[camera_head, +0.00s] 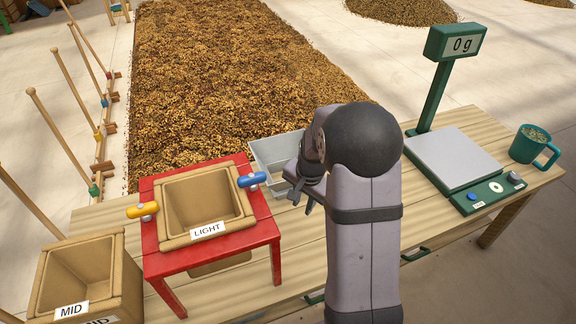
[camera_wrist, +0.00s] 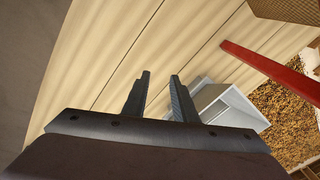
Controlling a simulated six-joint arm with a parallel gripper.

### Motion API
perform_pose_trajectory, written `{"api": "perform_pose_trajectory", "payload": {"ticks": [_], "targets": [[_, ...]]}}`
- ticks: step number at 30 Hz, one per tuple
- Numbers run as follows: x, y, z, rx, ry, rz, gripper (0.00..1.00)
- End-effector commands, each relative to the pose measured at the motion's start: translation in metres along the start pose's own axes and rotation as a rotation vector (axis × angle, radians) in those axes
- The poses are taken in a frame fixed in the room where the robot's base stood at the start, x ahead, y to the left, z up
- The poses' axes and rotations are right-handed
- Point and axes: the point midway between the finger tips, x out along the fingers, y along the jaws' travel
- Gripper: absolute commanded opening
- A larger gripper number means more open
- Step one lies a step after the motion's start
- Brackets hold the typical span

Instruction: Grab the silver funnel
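The silver funnel appears to be the pale grey, open, box-like metal vessel (camera_head: 268,163) on the wooden table, right of the red stand. My arm hides its right part in the head view, and its lower end cannot be made out. It also shows in the wrist view (camera_wrist: 236,103), just right of and partly behind my right finger. My gripper (camera_wrist: 160,75) is open, with only bare table planks between its fingers. In the head view my gripper (camera_head: 308,194) hangs by the vessel's near right side. I cannot tell whether they touch.
The red stand (camera_head: 215,247) holds a tan bin labelled LIGHT (camera_head: 203,203), with a yellow handle and a blue handle. A MID bin (camera_head: 78,270) stands at the left. A green scale (camera_head: 455,158) and a teal mug (camera_head: 530,145) stand at the right. Beans lie beyond the table.

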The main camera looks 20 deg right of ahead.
Motion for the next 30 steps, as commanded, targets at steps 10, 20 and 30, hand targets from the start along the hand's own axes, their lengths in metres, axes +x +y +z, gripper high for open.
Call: {"api": "perform_pose_trajectory", "payload": {"ticks": [10,20,30], "targets": [[-0.005,-0.063,-0.071,0.519,0.040,-0.220,0.25],[0.007,-0.063,-0.074,0.538,0.046,-0.223,0.25],[0.020,-0.067,-0.076,0.535,0.047,-0.224,0.25]]}}
